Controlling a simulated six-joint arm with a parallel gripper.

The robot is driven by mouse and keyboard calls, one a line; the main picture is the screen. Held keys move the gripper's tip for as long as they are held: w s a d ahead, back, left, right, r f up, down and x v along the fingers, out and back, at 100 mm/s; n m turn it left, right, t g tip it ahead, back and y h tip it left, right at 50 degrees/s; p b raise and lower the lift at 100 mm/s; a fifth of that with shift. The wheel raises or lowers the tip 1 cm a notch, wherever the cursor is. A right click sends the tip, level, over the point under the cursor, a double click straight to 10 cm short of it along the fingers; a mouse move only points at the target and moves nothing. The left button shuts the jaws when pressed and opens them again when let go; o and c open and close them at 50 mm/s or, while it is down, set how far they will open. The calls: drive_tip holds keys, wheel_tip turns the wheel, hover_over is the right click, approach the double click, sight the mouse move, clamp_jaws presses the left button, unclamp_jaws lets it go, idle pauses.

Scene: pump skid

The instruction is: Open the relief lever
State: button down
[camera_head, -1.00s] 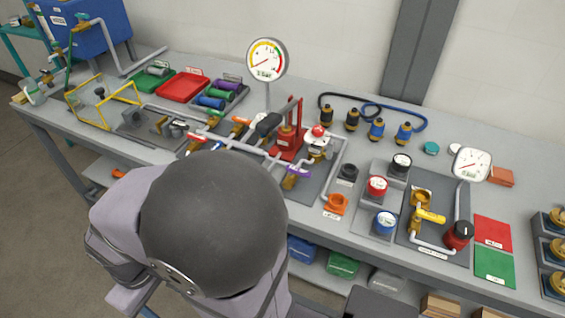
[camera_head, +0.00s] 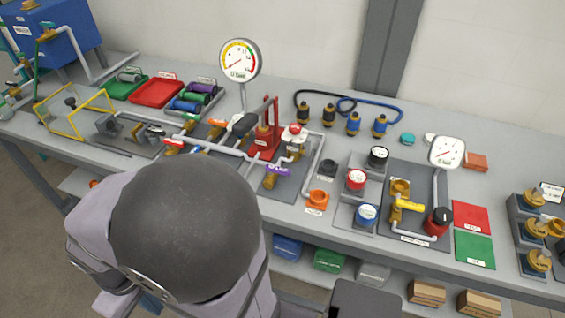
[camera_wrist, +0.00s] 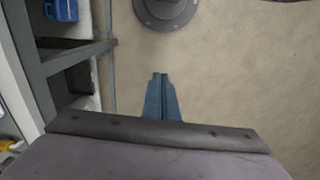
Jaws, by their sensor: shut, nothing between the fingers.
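Several coloured lever handles stand on the bench; their labels are too small to read, so I cannot tell which is the relief lever. A yellow lever (camera_head: 410,207) lies on a brass valve on the right-hand grey plate, beside a dial gauge (camera_head: 446,152). A purple lever (camera_head: 278,170) sits at the right end of the grey pipe run. Red (camera_head: 173,143) and orange (camera_head: 217,123) handles are farther left on it. In the wrist view my gripper (camera_wrist: 160,76) is shut and empty, above the floor, away from every lever. My arm hides part of the bench front.
A tall red stand (camera_head: 266,140) and a large gauge (camera_head: 240,60) rise above the pipework. Red (camera_head: 470,217) and green (camera_head: 475,249) mats lie at the right. The bench frame (camera_wrist: 75,50) is at the left of the wrist view, with open floor beside it.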

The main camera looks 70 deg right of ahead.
drive_tip(key=s+d+m+g+p, duration=0.1)
drive_tip(key=s+d+m, duration=0.25)
drive_tip(key=d, duration=0.35)
drive_tip(key=s+d+m+p, duration=0.1)
drive_tip(key=s+d+m, duration=0.1)
drive_tip(key=d+m, duration=0.35)
wheel_tip(320, 180, up, 12)
drive_tip(key=m+t+h+p, duration=0.1)
drive_tip(key=m+h, duration=0.3)
drive_tip(key=m, duration=0.4)
hover_over(278, 172)
drive_tip(key=s+d, duration=0.1)
drive_tip(key=d, duration=0.2)
drive_tip(key=shift+d, duration=0.15)
drive_tip(key=shift+s+f, duration=0.1)
drive_tip(key=p+x, duration=0.3)
drive_tip(key=x, duration=0.7)
drive_tip(key=shift+a+p, duration=0.9)
drive_tip(key=shift+a, duration=1.2)
